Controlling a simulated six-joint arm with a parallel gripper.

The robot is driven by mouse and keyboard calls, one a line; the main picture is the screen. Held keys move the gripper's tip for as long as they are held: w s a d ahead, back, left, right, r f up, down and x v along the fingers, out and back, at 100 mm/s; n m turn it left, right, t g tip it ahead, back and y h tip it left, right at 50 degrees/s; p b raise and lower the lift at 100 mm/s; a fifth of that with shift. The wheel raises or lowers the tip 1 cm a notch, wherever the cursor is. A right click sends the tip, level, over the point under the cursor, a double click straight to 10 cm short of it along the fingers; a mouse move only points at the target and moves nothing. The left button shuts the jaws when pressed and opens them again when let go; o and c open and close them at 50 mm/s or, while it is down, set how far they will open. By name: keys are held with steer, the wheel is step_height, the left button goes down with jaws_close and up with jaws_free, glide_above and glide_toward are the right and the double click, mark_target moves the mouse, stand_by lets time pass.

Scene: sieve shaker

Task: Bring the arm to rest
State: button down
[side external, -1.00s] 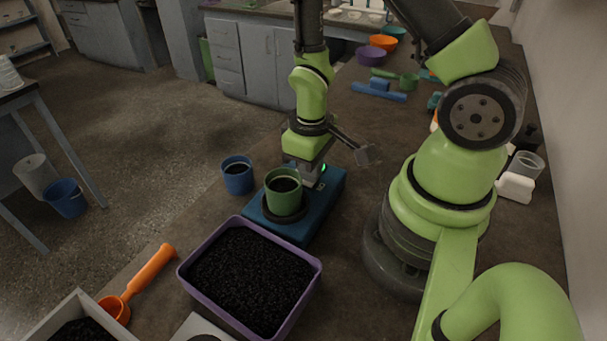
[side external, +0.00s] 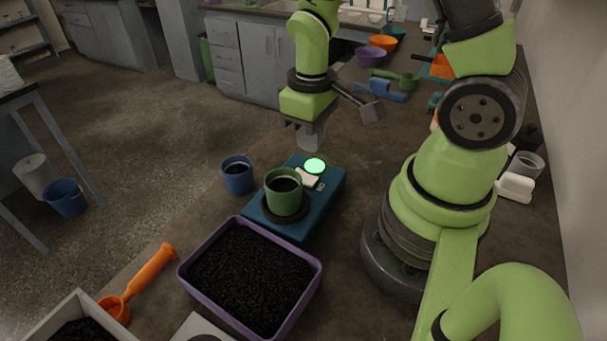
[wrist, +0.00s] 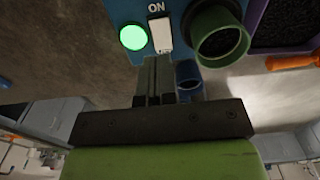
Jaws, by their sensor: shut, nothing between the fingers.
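My gripper (side external: 311,138) is shut and empty. It hangs in the air above the back end of the blue shaker base (side external: 328,199), apart from it. In the wrist view the closed fingers (wrist: 157,75) point toward the shaker. The shaker's round lamp (side external: 315,166) glows green, and it also shows in the wrist view (wrist: 133,37). A white rocker switch (side external: 306,179) sits beside the lamp, with "ON" printed by it in the wrist view (wrist: 160,36). A green cup (side external: 284,204) with dark contents stands upright on the shaker's dark round plate.
A blue cup (side external: 238,180) stands left of the shaker. A purple tray (side external: 186,272) of black grains is in front, with an orange scoop (side external: 145,276) to its left. Coloured bowls (side external: 383,42) and scoops lie farther back.

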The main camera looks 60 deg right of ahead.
steer(key=shift+r, duration=0.1)
steer(key=s+a+r+m+t+y, duration=0.1)
steer(key=s+a+r+m+t, duration=0.1)
steer(key=r, duration=0.7)
steer(key=s+a+r+m+t+y, duration=0.1)
steer(key=s+a+r+m+t, duration=0.1)
steer(key=r, duration=0.8)
steer(key=s+a+t, duration=0.1)
steer(key=s+t, duration=0.1)
steer(key=t, duration=0.1)
steer(key=shift+s+a, duration=0.25)
steer(key=shift+a, duration=0.05)
